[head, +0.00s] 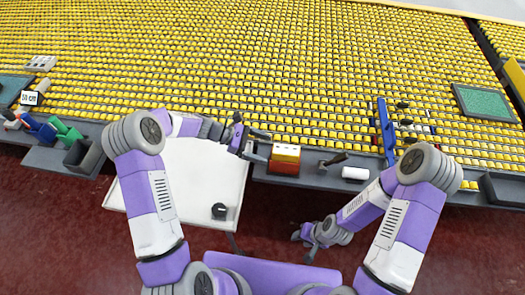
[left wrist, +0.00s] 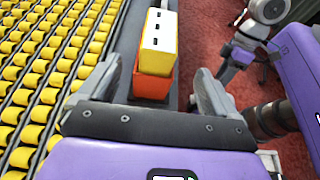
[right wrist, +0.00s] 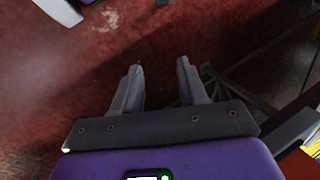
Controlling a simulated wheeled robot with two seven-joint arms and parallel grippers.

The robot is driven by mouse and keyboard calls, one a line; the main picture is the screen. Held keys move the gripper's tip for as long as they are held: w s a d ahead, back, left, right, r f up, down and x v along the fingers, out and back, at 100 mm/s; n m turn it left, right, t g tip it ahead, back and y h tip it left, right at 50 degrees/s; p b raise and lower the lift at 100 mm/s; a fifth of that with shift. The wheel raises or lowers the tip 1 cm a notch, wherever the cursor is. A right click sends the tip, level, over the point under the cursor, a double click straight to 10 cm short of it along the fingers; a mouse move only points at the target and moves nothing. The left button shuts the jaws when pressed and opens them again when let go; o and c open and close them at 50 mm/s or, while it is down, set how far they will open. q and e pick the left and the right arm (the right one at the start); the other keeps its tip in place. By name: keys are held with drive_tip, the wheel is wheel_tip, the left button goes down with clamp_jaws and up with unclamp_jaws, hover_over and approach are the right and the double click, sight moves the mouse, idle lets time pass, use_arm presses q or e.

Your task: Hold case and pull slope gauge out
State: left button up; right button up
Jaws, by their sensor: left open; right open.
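An orange box (head: 283,167) with a yellow block (head: 287,150) at its top stands on the grey ledge in front of the yellow rollers. They look like the case and the slope gauge, though no label confirms it. In the left wrist view, the yellow block (left wrist: 159,42) has dark slots and the orange box (left wrist: 152,86) is below it. My left gripper (head: 261,146) is open just left of them, its fingers pointing at them, apart from them. My right gripper (head: 304,243) is open and empty, low over the red floor, well away from the box.
A white table (head: 180,170) with a black round object (head: 219,211) stands at left. Right of the box, a dark-handled tool (head: 332,160) and a white roll (head: 355,173) lie on the ledge. A blue upright bar (head: 386,130) stands further right. Red floor (head: 270,215) is open in front.

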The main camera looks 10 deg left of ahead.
sight(280, 162)
use_arm(q)
wheel_tip(280, 162, down, 6)
drive_tip(key=b, duration=0.5)
drive_tip(key=shift+w+r, duration=0.15)
use_arm(e)
wheel_tip(280, 162, down, 6)
drive_tip(key=w+r+m+g+h, duration=0.15)
drive_tip(key=w+r+m, duration=0.35)
drive_tip(key=w+r, duration=0.75)
drive_tip(key=w+r+m+h, duration=0.3)
drive_tip(key=w+r+m, duration=0.2)
drive_tip(key=w+r, duration=0.8)
drive_tip(key=a+r+m, duration=0.1)
drive_tip(key=a+r, duration=0.2)
drive_tip(key=s+a+r+m, duration=0.1)
drive_tip(key=a+r, duration=0.2)
drive_tip(key=s+a+r+m+t, duration=0.1)
drive_tip(key=a+r, duration=0.2)
drive_tip(key=shift+a+r+m, duration=0.25)
drive_tip(key=shift+a+m, duration=0.05)
drive_tip(key=shift+m, duration=0.1)
use_arm(q)
drive_tip(key=shift+d, duration=0.4)
use_arm(e)
drive_tip(key=shift+a, duration=0.1)
use_arm(q)
drive_tip(key=x, duration=0.7)
drive_tip(key=shift+a, duration=0.1)
